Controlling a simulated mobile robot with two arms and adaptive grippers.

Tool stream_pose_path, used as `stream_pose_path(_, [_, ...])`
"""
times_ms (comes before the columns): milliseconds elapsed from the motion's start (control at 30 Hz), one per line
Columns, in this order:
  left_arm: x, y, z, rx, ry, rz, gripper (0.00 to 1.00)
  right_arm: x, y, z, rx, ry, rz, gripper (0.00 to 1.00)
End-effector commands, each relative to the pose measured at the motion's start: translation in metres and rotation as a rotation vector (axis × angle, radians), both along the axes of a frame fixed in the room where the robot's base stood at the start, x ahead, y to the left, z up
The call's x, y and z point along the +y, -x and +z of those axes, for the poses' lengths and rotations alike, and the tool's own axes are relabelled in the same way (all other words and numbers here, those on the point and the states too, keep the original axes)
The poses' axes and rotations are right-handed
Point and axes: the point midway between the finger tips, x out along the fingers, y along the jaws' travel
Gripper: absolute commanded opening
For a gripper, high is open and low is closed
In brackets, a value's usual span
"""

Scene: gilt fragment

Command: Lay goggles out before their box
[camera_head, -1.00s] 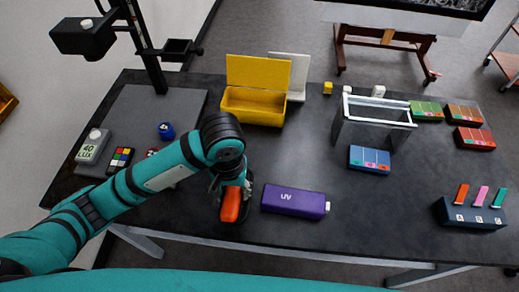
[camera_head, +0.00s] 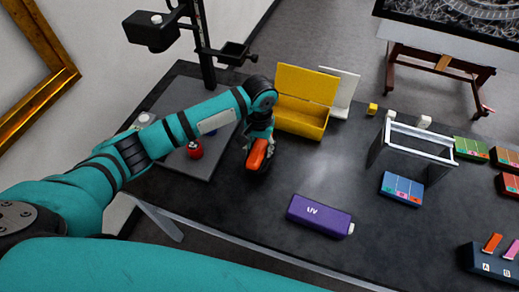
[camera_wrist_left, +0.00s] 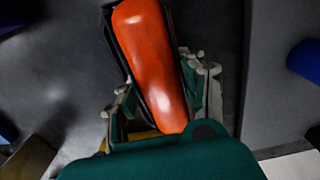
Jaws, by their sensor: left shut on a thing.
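The goggles (camera_head: 257,155) have a glossy orange lens and a dark frame. My left gripper (camera_head: 260,137) is shut on them, with the lens facing up; whether they touch the table is hard to tell. In the left wrist view the goggles (camera_wrist_left: 150,50) lie lengthwise between the two fingers (camera_wrist_left: 158,92). The open yellow box (camera_head: 299,120), its lid raised at the back, stands just behind and right of the goggles. Its inside is partly hidden. My right gripper is not in view.
A purple UV case (camera_head: 319,216) lies nearer the front edge. A grey board (camera_head: 172,107) with a red-topped item (camera_head: 195,150) is at left, partly behind my arm. A metal-framed holder (camera_head: 408,150) and a blue box (camera_head: 402,189) stand at right.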

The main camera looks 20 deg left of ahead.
Motion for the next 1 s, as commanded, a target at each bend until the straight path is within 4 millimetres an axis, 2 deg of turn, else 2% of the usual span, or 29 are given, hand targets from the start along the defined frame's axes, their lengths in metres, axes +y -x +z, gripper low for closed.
stream_pose_path(167, [0.000,0.001,-0.019,0.003,-0.001,0.001,0.09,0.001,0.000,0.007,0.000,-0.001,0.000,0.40])
stream_pose_path(533, [0.000,0.001,-0.024,0.001,0.000,0.001,0.09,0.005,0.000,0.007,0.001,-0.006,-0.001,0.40])
stream_pose_path(567, [0.000,0.001,-0.024,0.001,0.000,0.000,0.44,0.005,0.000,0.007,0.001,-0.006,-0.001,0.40])
stream_pose_path(700, [0.000,0.001,-0.024,0.001,-0.001,0.000,0.62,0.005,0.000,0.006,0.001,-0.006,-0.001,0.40])
stream_pose_path(733, [0.000,0.001,-0.024,0.001,-0.001,0.000,0.65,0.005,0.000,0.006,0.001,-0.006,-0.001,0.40])
stream_pose_path(1000, [0.000,0.001,-0.023,0.000,-0.001,0.000,0.65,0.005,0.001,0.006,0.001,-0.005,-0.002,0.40])
